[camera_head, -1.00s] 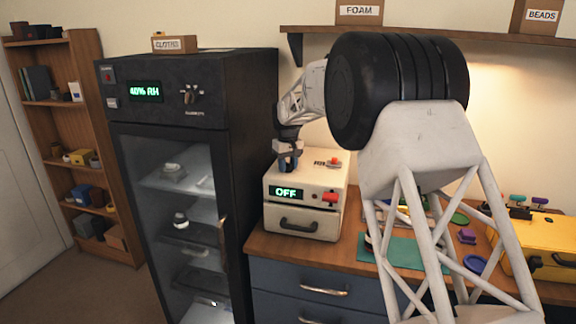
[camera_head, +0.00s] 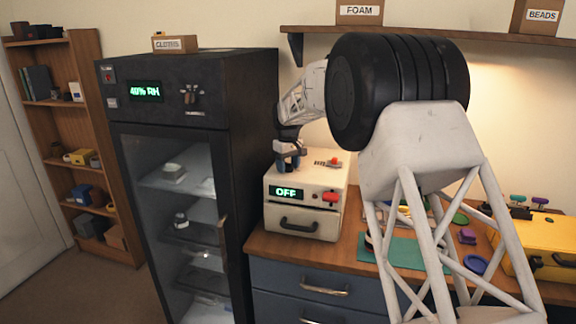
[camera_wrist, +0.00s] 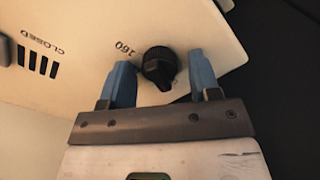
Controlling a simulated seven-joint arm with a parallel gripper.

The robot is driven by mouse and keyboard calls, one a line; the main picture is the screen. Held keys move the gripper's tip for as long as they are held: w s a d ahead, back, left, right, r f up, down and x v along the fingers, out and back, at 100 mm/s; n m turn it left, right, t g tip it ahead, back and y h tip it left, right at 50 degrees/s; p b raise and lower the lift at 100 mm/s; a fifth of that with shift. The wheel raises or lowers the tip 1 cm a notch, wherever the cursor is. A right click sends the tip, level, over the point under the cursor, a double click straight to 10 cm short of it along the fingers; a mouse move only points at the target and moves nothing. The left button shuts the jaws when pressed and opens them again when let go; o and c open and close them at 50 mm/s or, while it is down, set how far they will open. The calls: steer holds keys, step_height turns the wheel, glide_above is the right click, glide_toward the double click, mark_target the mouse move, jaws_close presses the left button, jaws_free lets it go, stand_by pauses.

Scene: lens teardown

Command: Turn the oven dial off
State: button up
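The oven (camera_head: 305,205) is a cream box on the counter, and its green display (camera_head: 286,193) reads OFF. Its black dial (camera_wrist: 159,66) is on the cream top face, beside a printed "160", in the wrist view. My gripper (camera_wrist: 160,78) is open, with one blue finger on each side of the dial and visible gaps between. In the head view my gripper (camera_head: 290,160) is over the oven's top left, and the dial is hidden there.
The tall black cabinet (camera_head: 240,135) stands close on the oven's left. A red button (camera_head: 330,197) is on the oven front. Vent slots marked CLOSED (camera_wrist: 38,60) are on its top. A green mat (camera_head: 400,252) and yellow case (camera_head: 545,250) lie to the right.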

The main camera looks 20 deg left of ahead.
stand_by(0.3)
steer(key=shift+r, duration=3.9)
